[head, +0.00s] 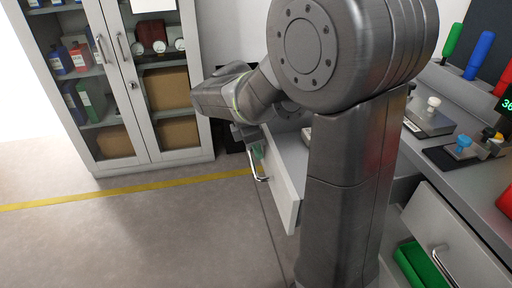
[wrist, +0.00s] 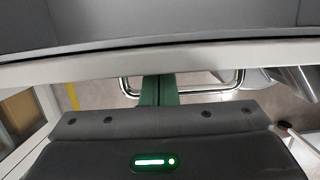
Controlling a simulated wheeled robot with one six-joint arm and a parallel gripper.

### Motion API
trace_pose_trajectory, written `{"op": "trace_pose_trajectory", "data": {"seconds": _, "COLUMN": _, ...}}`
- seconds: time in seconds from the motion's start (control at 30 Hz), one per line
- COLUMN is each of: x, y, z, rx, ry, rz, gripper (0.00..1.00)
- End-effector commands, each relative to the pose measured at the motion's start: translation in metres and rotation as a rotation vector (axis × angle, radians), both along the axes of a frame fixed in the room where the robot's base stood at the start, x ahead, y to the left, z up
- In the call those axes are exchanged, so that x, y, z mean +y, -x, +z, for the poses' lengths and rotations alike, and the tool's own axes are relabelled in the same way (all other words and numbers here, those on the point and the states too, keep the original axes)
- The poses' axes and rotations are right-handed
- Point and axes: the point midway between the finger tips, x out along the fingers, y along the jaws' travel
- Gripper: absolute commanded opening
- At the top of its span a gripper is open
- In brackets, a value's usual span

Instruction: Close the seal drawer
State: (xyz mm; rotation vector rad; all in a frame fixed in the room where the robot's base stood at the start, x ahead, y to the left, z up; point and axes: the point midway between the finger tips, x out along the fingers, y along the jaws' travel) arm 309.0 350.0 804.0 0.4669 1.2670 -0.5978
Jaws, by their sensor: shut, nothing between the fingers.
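A white drawer (head: 284,190) is pulled out of the bench, left of my arm's upright link. Its bent metal handle (head: 261,171) is on its front, and the handle also shows in the wrist view (wrist: 218,91). My gripper (head: 258,152) has green fingers, seen close up in the wrist view (wrist: 158,91). They are shut and empty, at the drawer front and overlapping the handle in view; contact is unclear. A second drawer (head: 465,240) is also pulled out at the lower right. No label shows which is the seal drawer.
A glass-doored cabinet (head: 143,103) stands at the back left. A green bin (head: 412,266) sits in the right drawer. Devices, including a small scale (head: 428,122), stand on the bench top. The floor (head: 130,235) at left is clear, crossed by a yellow line (head: 120,191).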

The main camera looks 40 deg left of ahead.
Motion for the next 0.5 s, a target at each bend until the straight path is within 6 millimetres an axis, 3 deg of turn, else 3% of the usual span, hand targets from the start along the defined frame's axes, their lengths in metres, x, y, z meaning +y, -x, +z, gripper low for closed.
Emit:
{"op": "trace_pose_trajectory", "data": {"seconds": 0.27, "x": -0.002, "y": -0.003, "z": 0.001, "rx": 0.0, "ry": 0.001, "rz": -0.001, "gripper": 0.0}}
{"op": "trace_pose_trajectory", "data": {"seconds": 0.5, "x": -0.022, "y": -0.025, "z": 0.003, "rx": 0.0, "ry": 0.002, "rz": -0.007, "gripper": 0.0}}
